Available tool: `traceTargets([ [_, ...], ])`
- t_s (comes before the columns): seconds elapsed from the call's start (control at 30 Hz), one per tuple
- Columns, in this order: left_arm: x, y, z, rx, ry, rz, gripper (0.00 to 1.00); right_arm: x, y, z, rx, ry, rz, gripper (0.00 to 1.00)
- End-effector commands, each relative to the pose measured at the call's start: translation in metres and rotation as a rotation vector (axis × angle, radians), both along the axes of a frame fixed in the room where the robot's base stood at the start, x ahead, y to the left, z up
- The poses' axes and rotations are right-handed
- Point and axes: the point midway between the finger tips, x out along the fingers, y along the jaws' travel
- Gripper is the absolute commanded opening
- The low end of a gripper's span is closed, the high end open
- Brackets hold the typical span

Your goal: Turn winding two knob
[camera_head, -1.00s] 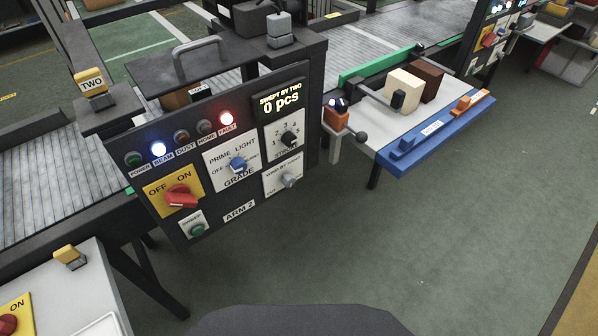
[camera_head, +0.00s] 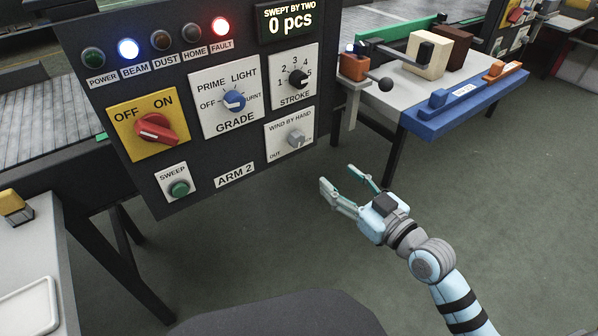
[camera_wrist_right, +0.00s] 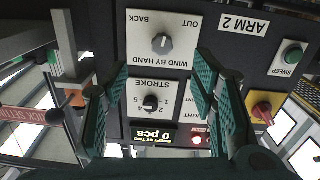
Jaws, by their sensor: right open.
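The winding knob (camera_head: 295,138) is a small grey knob on a white plate marked WIND BY HAND, at the lower right of the ARM 2 panel (camera_head: 236,175). My right gripper (camera_head: 339,178) is open and empty, to the right of and below the knob in the head view, apart from it. In the right wrist view the picture is upside down; the grey knob (camera_wrist_right: 162,43) shows beyond and between the open teal fingers (camera_wrist_right: 157,78), with the words OUT and BACK on its plate. My left gripper is not in view.
Nearby on the panel are the black STROKE knob (camera_head: 298,77), the blue GRADE knob (camera_head: 235,100), the red OFF/ON switch (camera_head: 155,130) and the green SWEEP button (camera_head: 179,189). A table with a blue edge (camera_head: 465,105) stands to the right. The floor before the panel is clear.

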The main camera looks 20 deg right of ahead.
Motion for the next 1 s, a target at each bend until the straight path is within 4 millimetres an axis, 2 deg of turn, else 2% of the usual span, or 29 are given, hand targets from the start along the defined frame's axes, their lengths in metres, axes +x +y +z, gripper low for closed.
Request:
traceTargets([
  [0.07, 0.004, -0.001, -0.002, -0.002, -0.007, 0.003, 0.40, 0.004, 0.007, 0.009, 0.003, -0.026, 0.015, 0.52],
  [0.17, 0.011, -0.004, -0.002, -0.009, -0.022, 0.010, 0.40, 0.022, 0.015, 0.013, 0.006, -0.027, 0.017, 0.52],
  [0.4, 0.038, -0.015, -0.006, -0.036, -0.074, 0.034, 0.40, 0.087, 0.041, 0.012, 0.008, -0.026, 0.016, 0.52],
  [0.6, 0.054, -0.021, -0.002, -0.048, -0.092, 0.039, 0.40, 0.122, 0.054, 0.011, 0.003, -0.022, 0.015, 0.52],
  [0.73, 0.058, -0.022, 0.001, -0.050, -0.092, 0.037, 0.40, 0.130, 0.058, 0.013, 0.004, -0.022, 0.016, 0.52],
  [0.97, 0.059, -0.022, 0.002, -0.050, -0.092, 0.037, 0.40, 0.131, 0.058, 0.013, 0.003, -0.021, 0.015, 0.52],
  [1.0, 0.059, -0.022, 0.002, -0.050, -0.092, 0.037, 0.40, 0.131, 0.058, 0.013, 0.003, -0.021, 0.015, 0.47],
])
